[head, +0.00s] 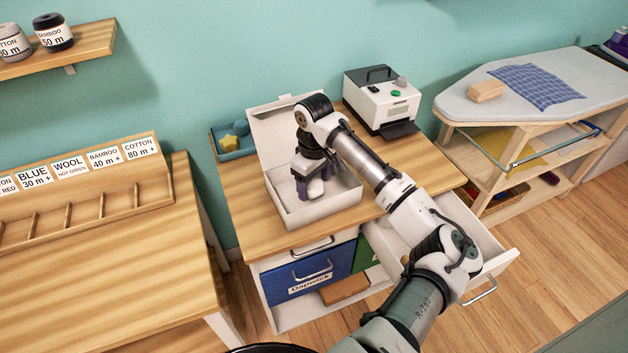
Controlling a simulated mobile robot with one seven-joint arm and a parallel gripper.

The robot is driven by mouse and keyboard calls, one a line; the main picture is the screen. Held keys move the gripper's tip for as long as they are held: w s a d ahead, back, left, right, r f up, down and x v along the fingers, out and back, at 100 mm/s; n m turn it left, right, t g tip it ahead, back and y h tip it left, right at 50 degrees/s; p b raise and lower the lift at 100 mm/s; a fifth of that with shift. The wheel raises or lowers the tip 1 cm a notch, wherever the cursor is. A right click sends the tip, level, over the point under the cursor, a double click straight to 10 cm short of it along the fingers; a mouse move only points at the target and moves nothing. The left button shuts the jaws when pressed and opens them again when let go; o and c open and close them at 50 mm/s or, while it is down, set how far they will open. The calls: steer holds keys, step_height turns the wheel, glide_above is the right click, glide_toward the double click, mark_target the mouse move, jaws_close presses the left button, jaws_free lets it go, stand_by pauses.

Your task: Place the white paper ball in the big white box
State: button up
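The big white box (345,207) stands on the wooden top of the drawer unit, with its lid raised at the back. My gripper (313,181) points down into the box, its dark fingers below the rim. A small whitish shape shows at the fingers. I cannot tell whether it is the white paper ball or a part of my gripper, nor whether the fingers are open or shut. The paper ball is not clearly visible anywhere else.
A white machine (382,97) stands right of the box, and a blue tray (232,141) with small shapes stands behind left. A drawer (490,255) is pulled out at right. A labelled wooden rack (85,187) and an ironing table (535,95) flank the unit.

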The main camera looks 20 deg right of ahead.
mark_target(314, 184)
step_height(314, 184, up, 12)
steer(key=b, duration=0.2)
steer(key=shift+r, duration=0.15)
stand_by(0.4)
stand_by(0.4)
